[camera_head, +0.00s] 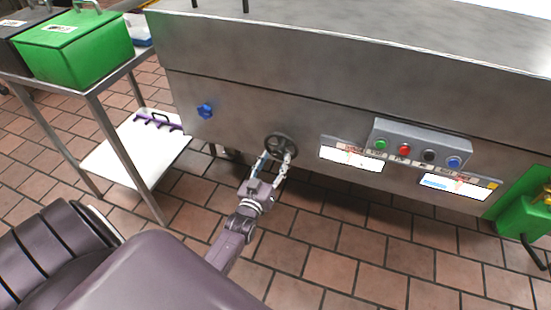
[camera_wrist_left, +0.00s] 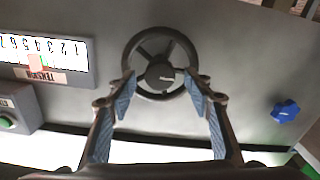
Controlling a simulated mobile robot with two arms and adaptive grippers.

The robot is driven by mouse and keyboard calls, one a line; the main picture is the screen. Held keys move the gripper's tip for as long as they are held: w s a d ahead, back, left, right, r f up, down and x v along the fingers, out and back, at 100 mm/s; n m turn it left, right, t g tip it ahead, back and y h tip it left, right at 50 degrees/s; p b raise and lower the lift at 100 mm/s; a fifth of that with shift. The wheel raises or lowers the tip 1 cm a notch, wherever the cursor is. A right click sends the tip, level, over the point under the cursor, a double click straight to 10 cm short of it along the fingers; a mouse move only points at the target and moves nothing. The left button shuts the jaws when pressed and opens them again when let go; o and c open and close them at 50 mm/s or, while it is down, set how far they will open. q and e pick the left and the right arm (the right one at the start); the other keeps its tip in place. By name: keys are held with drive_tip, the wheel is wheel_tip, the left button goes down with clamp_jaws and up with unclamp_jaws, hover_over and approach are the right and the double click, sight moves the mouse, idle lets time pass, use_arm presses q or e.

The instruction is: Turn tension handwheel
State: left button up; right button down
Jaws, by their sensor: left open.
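The tension handwheel (camera_head: 281,147) is a dark spoked wheel on the front of the steel machine. In the left wrist view the handwheel (camera_wrist_left: 160,64) fills the upper middle, with its hub and spokes visible. My left gripper (camera_head: 275,157) is open, its fingers reaching up to the wheel. In the left wrist view the fingertips of my left gripper (camera_wrist_left: 160,78) lie on either side of the wheel's lower part; I cannot tell whether they touch the rim. The tension scale (camera_wrist_left: 42,58) with numbers and a small reddish marker is beside the wheel. My right gripper is not in view.
A blue knob (camera_head: 205,111) sticks out left of the wheel. A grey button box (camera_head: 420,142) with green, red, black and blue buttons is at the right. A steel cart (camera_head: 112,130) with a green bin (camera_head: 75,47) stands at the left. Tiled floor lies below.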

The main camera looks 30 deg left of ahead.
use_arm(q)
drive_tip(key=v, duration=1.1)
drive_tip(key=s+d+f+m+g+h+p, duration=0.2)
drive_tip(key=s+d+f+g+p, duration=0.3)
drive_tip(key=f, duration=0.4)
drive_tip(key=s+d+f+m+g+h+p, duration=0.25)
drive_tip(key=s+d+f+p, duration=0.25)
drive_tip(key=s+f, duration=0.3)
drive_tip(key=s+f+m+g+p, duration=0.1)
drive_tip(key=s+f+g+p, duration=0.3)
drive_tip(key=s, duration=0.9)
drive_tip(key=s+f+m+g+p, duration=0.2)
drive_tip(key=s+f+g+p, duration=0.2)
drive_tip(key=s, duration=0.9)
drive_tip(key=shift+s+d+f+g, duration=0.4)
drive_tip(key=shift+g, duration=0.05)
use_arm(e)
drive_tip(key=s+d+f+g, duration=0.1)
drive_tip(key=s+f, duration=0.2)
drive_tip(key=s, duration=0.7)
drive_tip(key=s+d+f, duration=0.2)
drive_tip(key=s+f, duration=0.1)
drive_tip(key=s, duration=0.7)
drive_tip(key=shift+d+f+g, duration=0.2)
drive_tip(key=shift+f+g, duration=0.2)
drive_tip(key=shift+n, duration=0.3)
